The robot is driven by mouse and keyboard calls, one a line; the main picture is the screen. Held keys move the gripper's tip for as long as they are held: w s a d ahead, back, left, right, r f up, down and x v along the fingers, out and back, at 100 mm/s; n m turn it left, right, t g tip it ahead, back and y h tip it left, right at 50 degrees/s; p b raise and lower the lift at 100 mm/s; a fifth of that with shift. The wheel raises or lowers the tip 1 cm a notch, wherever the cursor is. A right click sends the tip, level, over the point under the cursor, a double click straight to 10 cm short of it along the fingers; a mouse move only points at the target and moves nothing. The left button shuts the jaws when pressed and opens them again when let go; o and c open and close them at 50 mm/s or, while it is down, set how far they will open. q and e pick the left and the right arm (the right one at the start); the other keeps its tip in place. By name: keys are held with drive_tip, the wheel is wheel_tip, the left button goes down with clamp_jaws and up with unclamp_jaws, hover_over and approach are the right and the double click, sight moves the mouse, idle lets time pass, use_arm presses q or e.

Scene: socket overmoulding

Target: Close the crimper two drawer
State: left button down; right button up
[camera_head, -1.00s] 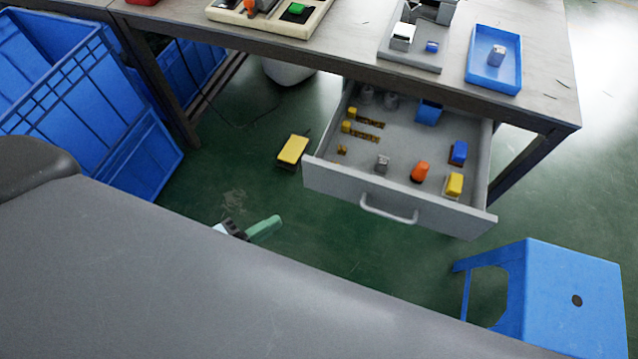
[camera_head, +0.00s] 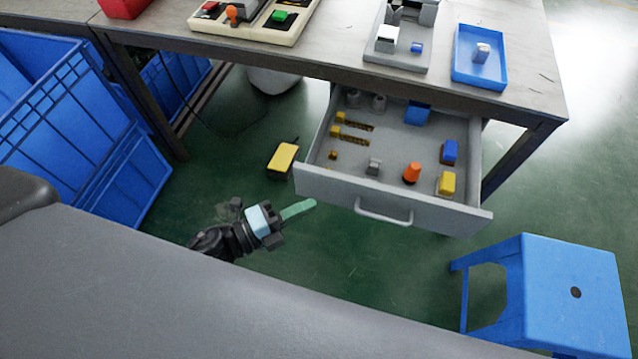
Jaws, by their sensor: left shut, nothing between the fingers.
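The grey drawer (camera_head: 330,187) under the workbench is pulled well out. Its bar handle (camera_head: 383,212) is on the front face. Inside lie several small parts, among them an orange one (camera_head: 412,173), a yellow one (camera_head: 446,183) and blue ones (camera_head: 450,152). My left gripper (camera_head: 299,209) is shut and empty, with pale green fingers. It is in front of the drawer, left of the handle and apart from it, near the drawer's left front corner in the picture. My right gripper is not in view.
A blue stool (camera_head: 570,290) stands at the right, close to the drawer front. Blue crates (camera_head: 75,130) are stacked at the left. A yellow pedal (camera_head: 283,157) lies on the green floor left of the drawer. The workbench top (camera_head: 345,40) holds a blue tray (camera_head: 460,75).

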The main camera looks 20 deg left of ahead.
sight(337, 179)
use_arm(q)
drive_tip(key=w, duration=0.1)
drive_tip(key=w+d, duration=0.1)
drive_tip(key=w, duration=0.2)
drive_tip(key=shift+w+d, duration=0.35)
drive_tip(key=shift+d, duration=0.05)
drive_tip(key=shift+w, duration=0.55)
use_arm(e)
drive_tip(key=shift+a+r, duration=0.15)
